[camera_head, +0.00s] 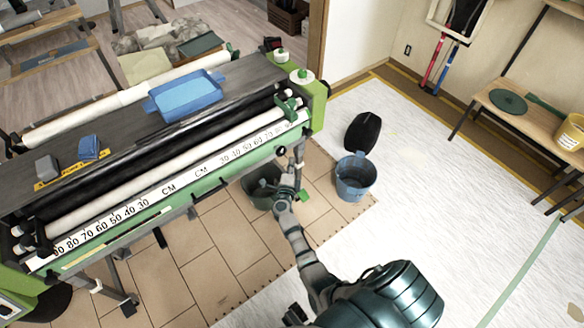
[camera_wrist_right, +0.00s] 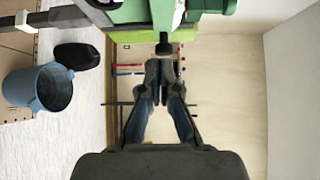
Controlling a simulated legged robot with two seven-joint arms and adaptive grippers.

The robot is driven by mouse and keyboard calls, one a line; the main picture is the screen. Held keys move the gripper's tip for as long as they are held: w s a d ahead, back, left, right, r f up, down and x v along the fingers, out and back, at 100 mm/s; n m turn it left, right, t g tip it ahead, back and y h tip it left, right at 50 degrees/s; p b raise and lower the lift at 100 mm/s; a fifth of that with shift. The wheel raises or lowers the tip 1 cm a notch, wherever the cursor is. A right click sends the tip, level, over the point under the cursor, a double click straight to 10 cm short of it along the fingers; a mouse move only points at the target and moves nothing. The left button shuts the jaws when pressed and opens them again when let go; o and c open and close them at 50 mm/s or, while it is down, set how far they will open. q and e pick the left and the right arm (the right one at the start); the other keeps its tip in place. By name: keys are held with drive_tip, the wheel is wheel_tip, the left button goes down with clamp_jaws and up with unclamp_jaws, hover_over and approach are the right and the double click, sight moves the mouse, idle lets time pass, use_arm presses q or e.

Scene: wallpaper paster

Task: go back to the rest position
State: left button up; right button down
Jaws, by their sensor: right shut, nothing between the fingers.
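My right arm reaches up from the bottom of the head view. Its gripper (camera_head: 298,158) is by the right end of the green wallpaper paster (camera_head: 318,98), just below and right of a small black knob. In the right wrist view the gripper (camera_wrist_right: 164,68) is shut and empty. Its fingertips point at a black knob (camera_wrist_right: 163,48) under the green machine end; I cannot tell whether they touch it. My left gripper is in neither view.
A blue bucket (camera_head: 354,184) and a black container (camera_head: 363,132) stand on the floor right of my right arm. A dark bucket (camera_head: 262,190) is partly behind the gripper. A blue tray (camera_head: 185,96) lies on the machine.

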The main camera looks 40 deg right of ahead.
drive_tip(key=s+a+f+n+y, duration=0.6)
drive_tip(key=a+f+n+y, duration=0.1)
drive_tip(key=a+f+n, duration=0.25)
drive_tip(key=s+a+f+n+y, duration=0.5)
drive_tip(key=a+f+n+y, duration=0.25)
drive_tip(key=a+n, duration=0.25)
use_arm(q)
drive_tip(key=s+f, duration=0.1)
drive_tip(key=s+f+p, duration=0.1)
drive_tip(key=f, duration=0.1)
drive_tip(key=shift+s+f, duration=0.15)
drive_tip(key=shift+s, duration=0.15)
use_arm(e)
drive_tip(key=s+f+n+g, duration=0.3)
drive_tip(key=s+f, duration=0.2)
drive_tip(key=s, duration=0.5)
drive_tip(key=s+f+n+g+h, duration=0.1)
drive_tip(key=s+f+n+g, duration=0.2)
drive_tip(key=s, duration=0.7)
drive_tip(key=s+a+f+n+g, duration=0.1)
drive_tip(key=s+f+n+g, duration=0.2)
drive_tip(key=s, duration=0.7)
wheel_tip(320, 180, down, 5)
drive_tip(key=shift+r+n+g, duration=0.15)
drive_tip(key=shift+n+g, duration=0.2)
drive_tip(key=shift+g, duration=0.65)
drive_tip(key=shift+s+h, duration=0.1)
drive_tip(key=shift+h, duration=0.15)
